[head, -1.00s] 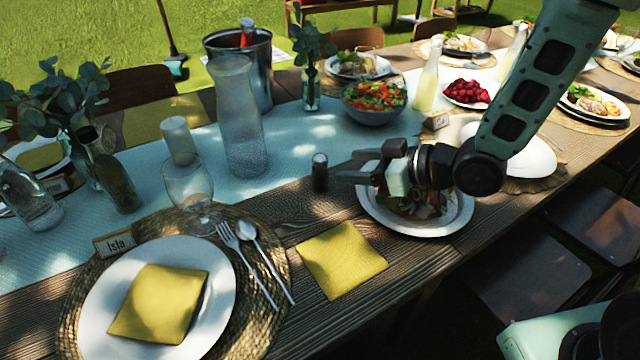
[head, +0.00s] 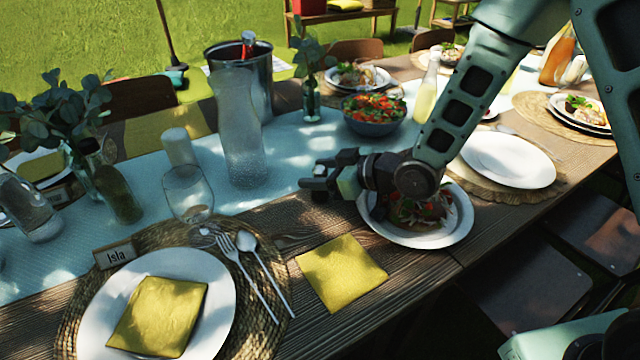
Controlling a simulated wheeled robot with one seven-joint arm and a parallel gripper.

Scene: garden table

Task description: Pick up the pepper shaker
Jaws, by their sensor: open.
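The pepper shaker, a small dark cylinder with a grey top, stands near the edge of the blue runner. It is now mostly hidden by my gripper, and I cannot make out its outline clearly. My gripper (head: 314,183) reaches in from the right, low over the table, with its fingers at the shaker's place. The jaws are open. I cannot tell whether the fingers touch the shaker.
A plate of food (head: 448,236) sits under my wrist. A yellow napkin (head: 341,266) lies in front. A tall glass carafe (head: 241,130) and a wine glass (head: 189,192) stand to the left. A salad bowl (head: 374,122) stands behind.

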